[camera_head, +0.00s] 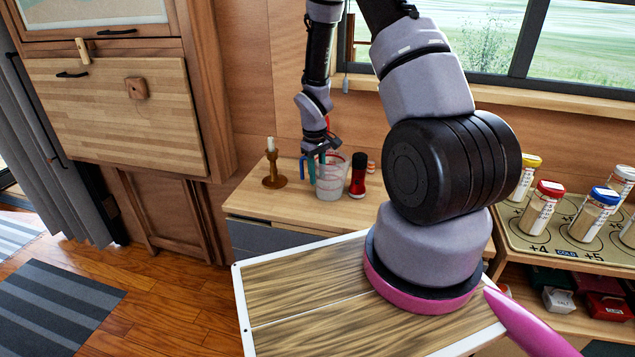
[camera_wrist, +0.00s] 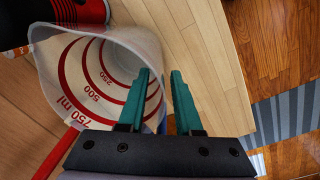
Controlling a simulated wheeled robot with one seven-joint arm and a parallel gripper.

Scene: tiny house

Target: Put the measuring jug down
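The measuring jug (camera_head: 332,183) is clear with red markings and stands upright on the wooden counter near the wall. In the wrist view its open mouth and red scale rings (camera_wrist: 95,75) fill the left. My gripper (camera_head: 318,158) is at the jug's left side, pointing down. In the wrist view its teal fingers (camera_wrist: 160,72) are apart, one overlapping the jug's mouth and the other outside its rim. A bit of blue, seemingly the handle, shows between them with space around it. Whether a finger touches the jug is hard to tell.
A red and black bottle (camera_head: 358,176) stands close to the jug's right. A candle in a brown holder (camera_head: 273,166) stands to the left on the counter (camera_head: 300,208). Bare counter lies in front. A rack of several jars (camera_head: 560,215) is at the right.

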